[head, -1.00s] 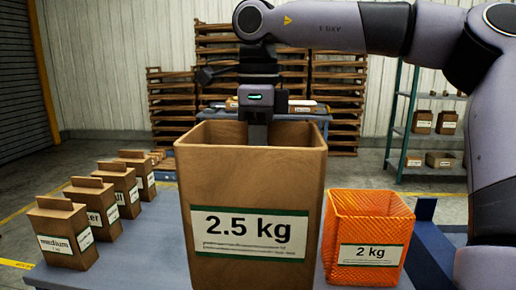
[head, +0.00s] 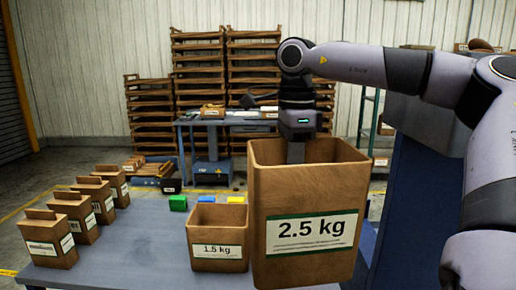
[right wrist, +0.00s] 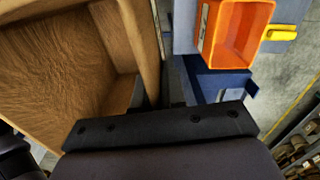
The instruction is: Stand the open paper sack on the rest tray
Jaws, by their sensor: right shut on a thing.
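The open paper sack (head: 311,234), brown and labelled 2.5 kg, is upright in the head view, in front of the table's right part. My right gripper (head: 296,152) is shut on its far wall, with the fingertips partly hidden inside the mouth. The right wrist view shows the sack's inside (right wrist: 60,70) beside the gripper. The sack's base is near the bottom edge of the picture, and I cannot tell what is under it. A blue tray-like piece (right wrist: 222,84) shows in the right wrist view; I cannot tell if it is the rest tray. My left gripper is out of view.
A smaller 1.5 kg sack (head: 218,238) stands on the grey table (head: 130,245), left of the held sack. Several small bags (head: 50,238) line the left side. An orange container (right wrist: 238,32) shows in the wrist view. A blue panel (head: 405,190) stands at right.

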